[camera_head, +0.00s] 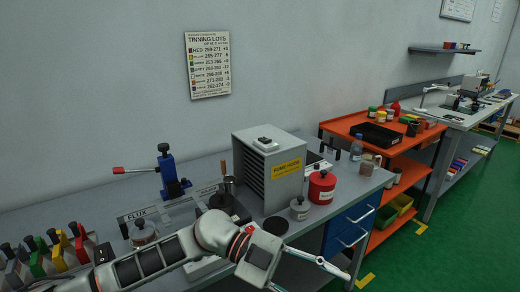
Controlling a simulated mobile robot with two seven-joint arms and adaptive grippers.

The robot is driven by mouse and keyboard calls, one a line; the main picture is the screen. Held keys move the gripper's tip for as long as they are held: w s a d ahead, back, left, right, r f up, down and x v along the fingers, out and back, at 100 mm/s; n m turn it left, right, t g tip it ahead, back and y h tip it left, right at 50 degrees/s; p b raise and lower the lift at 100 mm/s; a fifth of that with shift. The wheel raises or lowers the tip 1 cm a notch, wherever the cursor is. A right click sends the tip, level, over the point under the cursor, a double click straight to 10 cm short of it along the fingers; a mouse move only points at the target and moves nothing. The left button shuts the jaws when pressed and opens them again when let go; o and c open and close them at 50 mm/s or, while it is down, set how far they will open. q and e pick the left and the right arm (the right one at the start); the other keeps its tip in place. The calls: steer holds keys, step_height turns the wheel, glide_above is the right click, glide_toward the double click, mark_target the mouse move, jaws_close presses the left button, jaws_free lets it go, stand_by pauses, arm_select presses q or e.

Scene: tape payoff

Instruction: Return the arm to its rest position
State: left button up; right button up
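My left arm (150,262) comes in from the lower left and reaches across the front of the grey bench. Its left gripper (312,281) is at the bottom centre, in front of the bench edge near the blue drawers. One finger points right and the other runs off the bottom edge; they look spread apart, with nothing seen between them. My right arm and gripper are not in view.
Coloured containers (60,250) line the left. An orange shelf cart (385,150) stands beyond. Green floor is open at right.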

arm_select(q)
steer(key=w+a+r+n+t+h, duration=0.25)
steer(key=w+n+t+h, duration=0.35)
steer(key=n+t+h, duration=0.4)
steer(key=w+a+f+n+t+y, duration=0.5)
steer(key=a+f+n+t+y, duration=0.6)
steer(key=f+t+y, duration=0.15)
steer(key=s+a+f+n+g+y, duration=0.1)
steer(key=s+a+f+y, duration=0.2)
steer(key=s+a+f, duration=0.2)
steer(key=s+a+f+n+g+y, duration=0.2)
steer(key=s+a+f, duration=0.3)
steer(key=f, duration=0.6)
steer(key=s+a+f+n+g+y, duration=0.1)
steer(key=s+a+f+g+y, duration=0.1)
steer(key=s+a+f+y, duration=0.2)
steer(key=s+a+f, duration=0.2)
steer(key=a+f, duration=0.2)
steer(key=a, duration=0.1)
steer(key=shift+f+n, duration=0.25)
steer(key=shift+n, duration=0.15)
